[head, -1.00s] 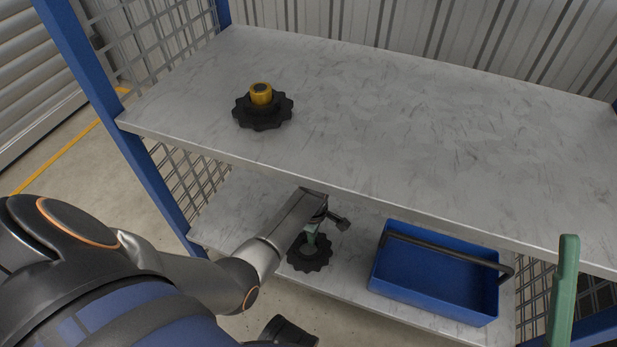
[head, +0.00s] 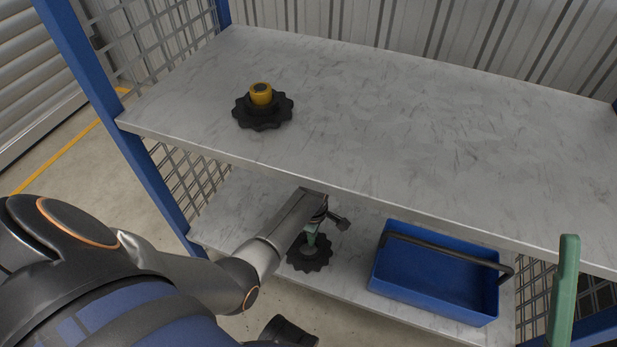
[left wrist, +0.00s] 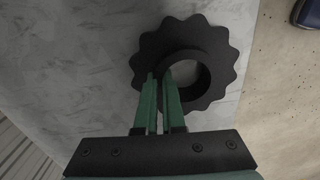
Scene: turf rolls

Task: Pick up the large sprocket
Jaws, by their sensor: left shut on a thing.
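A black toothed sprocket (head: 310,254) with a raised ring-shaped hub is at the lower shelf, below my left gripper (head: 312,238). In the left wrist view the sprocket (left wrist: 212,80) is seen from above, and the green fingers of my left gripper (left wrist: 161,82) are close together at the left wall of its hub. My left gripper is shut on that wall, one finger on the bore side. I cannot tell whether the sprocket touches the shelf. Another black sprocket (head: 263,118) with a yellow piece (head: 261,94) on its hub lies on the upper shelf. A green finger (head: 565,290) of my right gripper shows at the right edge.
The upper shelf (head: 380,130) is mostly clear, and its front edge runs just above my left wrist. A blue tray (head: 430,280) with a dark handle stands on the lower shelf to the right. A blue rack post (head: 120,130) stands at the left.

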